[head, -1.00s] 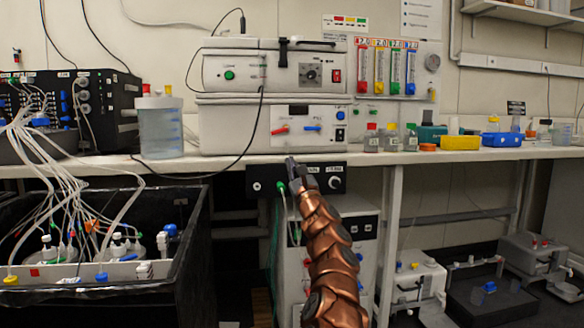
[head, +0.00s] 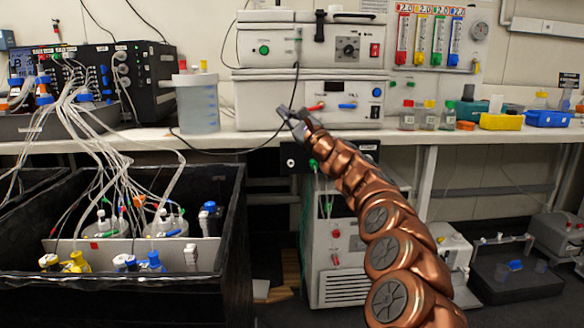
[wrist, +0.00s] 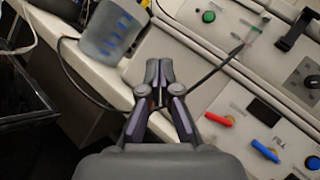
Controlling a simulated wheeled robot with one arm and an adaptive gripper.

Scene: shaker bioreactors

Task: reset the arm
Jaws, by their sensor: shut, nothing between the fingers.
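My gripper (head: 284,113) is at the end of my copper-coloured arm, in front of the bench edge and the lower white instrument box (head: 255,104). In the wrist view my gripper (wrist: 159,75) points toward the bench, its two fingers together and nothing between them. A black cable (wrist: 216,72) passes close to the fingertips in that view; I cannot tell whether it touches them.
A blue-tinted jug (head: 197,105) stands on the bench (head: 225,140) left of my gripper. A black tub (head: 235,235) with tubed bottles stands below left. Small bottles (head: 428,116) and a yellow tray (head: 501,121) are to the right. A white cabinet (head: 345,250) stands under the bench.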

